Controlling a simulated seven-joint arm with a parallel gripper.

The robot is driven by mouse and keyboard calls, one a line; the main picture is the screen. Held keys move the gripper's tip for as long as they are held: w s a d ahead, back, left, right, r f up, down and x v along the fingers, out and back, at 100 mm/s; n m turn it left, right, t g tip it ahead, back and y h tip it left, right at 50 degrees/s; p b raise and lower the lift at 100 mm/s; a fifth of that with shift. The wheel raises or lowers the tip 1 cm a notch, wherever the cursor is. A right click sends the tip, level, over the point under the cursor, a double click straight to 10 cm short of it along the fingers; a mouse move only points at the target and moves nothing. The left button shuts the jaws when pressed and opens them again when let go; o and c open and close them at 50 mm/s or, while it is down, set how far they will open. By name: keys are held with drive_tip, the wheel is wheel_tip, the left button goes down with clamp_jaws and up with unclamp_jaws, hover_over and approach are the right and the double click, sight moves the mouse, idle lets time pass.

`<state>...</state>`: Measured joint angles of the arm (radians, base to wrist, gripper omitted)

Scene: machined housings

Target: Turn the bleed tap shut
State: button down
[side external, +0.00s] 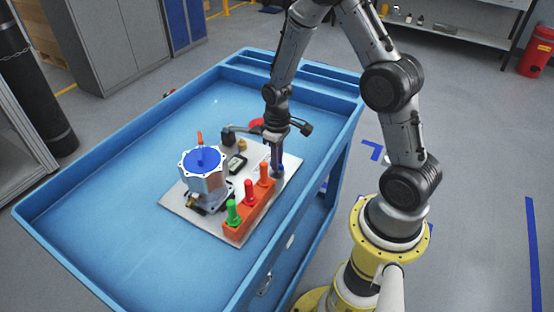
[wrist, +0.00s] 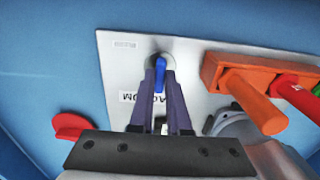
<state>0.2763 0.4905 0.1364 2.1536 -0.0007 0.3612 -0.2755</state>
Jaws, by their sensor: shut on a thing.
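The bleed tap (wrist: 160,72) shows in the wrist view as a blue lever on a round silver base, near the far edge of the pale plate (wrist: 122,58). My gripper (wrist: 161,70) has its two dark fingers on either side of the lever, shut on it. The lever runs along the line of the fingers in this view; its near end is partly hidden between them. In the side external view my gripper (side external: 277,170) points down at the right edge of the plate, and the tap is hidden by it or too small to make out.
An orange block (side external: 240,219) with green, red and orange handles stands close by the gripper. A metal housing (side external: 205,183) with a blue lid and orange handle stands left of it. A red part (wrist: 72,126) lies off the plate. The blue cart (side external: 110,180) is clear at left.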

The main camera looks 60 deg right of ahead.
drive_tip(key=shift+m, duration=0.3)
drive_tip(key=m, duration=1.3)
drive_tip(key=shift+r, duration=0.1)
drive_tip(key=shift+m, duration=2.1)
drive_tip(key=c, duration=0.9)
unclamp_jaws()
